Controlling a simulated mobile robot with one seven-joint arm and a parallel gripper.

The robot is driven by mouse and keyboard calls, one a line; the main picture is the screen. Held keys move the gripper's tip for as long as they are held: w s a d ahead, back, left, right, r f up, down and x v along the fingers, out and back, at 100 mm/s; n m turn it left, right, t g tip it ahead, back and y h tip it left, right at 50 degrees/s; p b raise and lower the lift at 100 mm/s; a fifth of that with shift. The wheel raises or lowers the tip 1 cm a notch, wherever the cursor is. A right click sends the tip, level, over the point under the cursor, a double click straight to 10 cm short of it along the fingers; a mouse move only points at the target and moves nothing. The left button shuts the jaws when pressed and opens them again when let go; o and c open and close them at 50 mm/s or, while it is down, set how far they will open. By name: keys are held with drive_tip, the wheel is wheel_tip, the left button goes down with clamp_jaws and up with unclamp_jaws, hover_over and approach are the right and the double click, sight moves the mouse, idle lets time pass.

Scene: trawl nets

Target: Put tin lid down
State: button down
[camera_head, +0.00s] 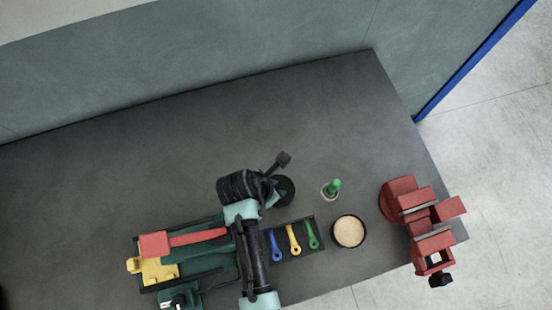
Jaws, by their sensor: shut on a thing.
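A dark round disc (287,184), which looks like the tin lid, is at the end of my arm near the middle of the bench. My gripper (274,193) is shut on it, though the wrist partly hides the fingers and the near side of the disc. I cannot tell whether the disc touches the bench or hangs above it. An open round dark tin (349,231) with pale, grainy contents stands to the right and nearer the front edge.
A small green-topped bottle (332,188) stands between lid and vise. A dark tray (313,221) holds blue, yellow and green tools. A red vise (420,215) is at the right edge. A green holder (205,222) with red and yellow parts lies left. The bench (180,150) behind is clear.

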drive_tip(key=shift+f, duration=1.35)
drive_tip(key=shift+f, duration=0.15)
drive_tip(key=c, duration=0.7)
unclamp_jaws()
drive_tip(key=shift+o, duration=0.2)
